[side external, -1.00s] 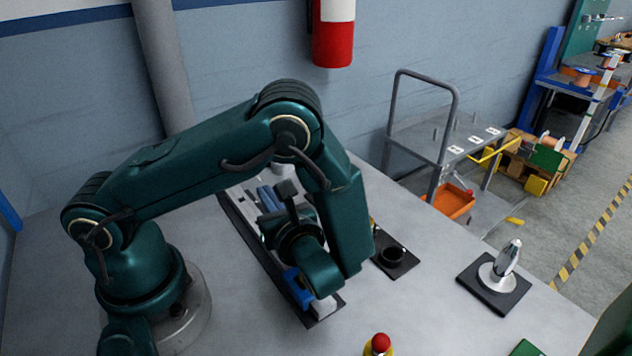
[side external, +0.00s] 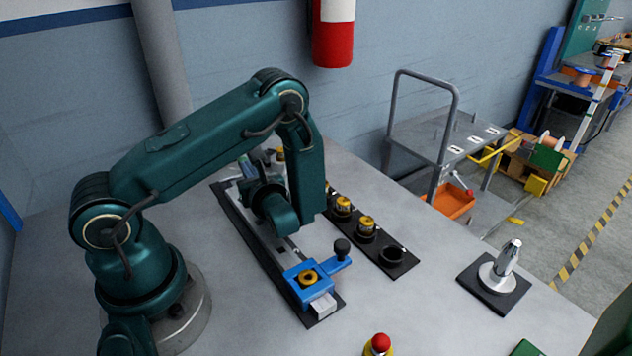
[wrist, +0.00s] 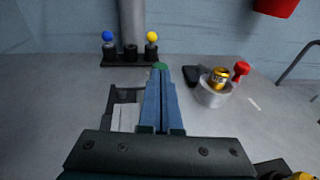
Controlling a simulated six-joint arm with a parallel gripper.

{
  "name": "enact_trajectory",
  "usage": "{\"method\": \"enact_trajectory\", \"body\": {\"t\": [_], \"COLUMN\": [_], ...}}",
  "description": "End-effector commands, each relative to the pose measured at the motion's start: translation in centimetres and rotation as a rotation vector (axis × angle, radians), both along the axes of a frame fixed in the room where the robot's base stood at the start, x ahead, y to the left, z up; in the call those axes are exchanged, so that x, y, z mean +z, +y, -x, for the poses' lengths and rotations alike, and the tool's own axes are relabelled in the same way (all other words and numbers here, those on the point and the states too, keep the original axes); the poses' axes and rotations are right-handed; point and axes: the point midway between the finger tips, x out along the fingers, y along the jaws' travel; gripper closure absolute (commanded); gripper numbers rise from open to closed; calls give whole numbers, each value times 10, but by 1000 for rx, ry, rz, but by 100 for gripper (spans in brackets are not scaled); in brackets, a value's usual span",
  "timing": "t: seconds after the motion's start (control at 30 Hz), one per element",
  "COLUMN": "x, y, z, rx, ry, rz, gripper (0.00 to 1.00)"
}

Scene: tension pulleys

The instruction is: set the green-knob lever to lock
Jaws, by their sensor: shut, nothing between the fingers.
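A green knob (wrist: 160,66) shows in the wrist view just at the tips of my gripper (wrist: 160,76); the lever below it is hidden by the fingers. I cannot tell whether they touch. My gripper's blue fingers are shut with nothing between them. In the side view my gripper (side external: 246,167) points toward the far end of the long rail fixture (side external: 262,237), mostly hidden behind my wrist. The lever's setting and any lock mark cannot be made out.
A blue carriage (side external: 296,271) with a pulley and black-knob handle (side external: 341,247) sits at the rail's near end. A black strip (side external: 373,248) holds pulleys. In the wrist view, blue (wrist: 107,36) and yellow (wrist: 152,37) knobs stand behind; a red knob (wrist: 242,68) stands right.

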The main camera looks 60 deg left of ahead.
Motion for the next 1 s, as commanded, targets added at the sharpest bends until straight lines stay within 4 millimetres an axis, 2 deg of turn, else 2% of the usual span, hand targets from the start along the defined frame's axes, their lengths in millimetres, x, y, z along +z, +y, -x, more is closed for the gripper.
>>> {"method": "enact_trajectory", "body": {"t": [0.4,1.0], "x": [0,0], "y": [1,9], "z": [-1,-7], "rx": [13,167], "ry": [-3,-6], "rz": [-1,0], "gripper": [100,100]}}
